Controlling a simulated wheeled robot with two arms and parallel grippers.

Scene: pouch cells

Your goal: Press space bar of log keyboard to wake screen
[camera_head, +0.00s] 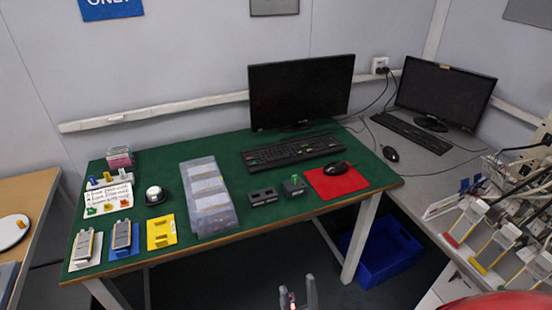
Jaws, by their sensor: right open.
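A black keyboard (292,151) lies on the green-topped table (232,150) in front of a dark monitor (300,92). A second black keyboard (411,132) lies on the grey desk to the right, in front of another dark monitor (445,96). I cannot tell which one is the log keyboard. Both screens look black. My right gripper (298,297) shows at the bottom edge, its two fingers apart and empty, in front of the table and well away from both keyboards. My left gripper is not in view.
A black mouse (336,168) rests on a red mat (336,183) at the table's right. Small dark blocks (264,197) and a clear divided case (209,199) stand along the front. A blue bin (384,250) sits beneath. A cable-filled rig (510,205) stands far right.

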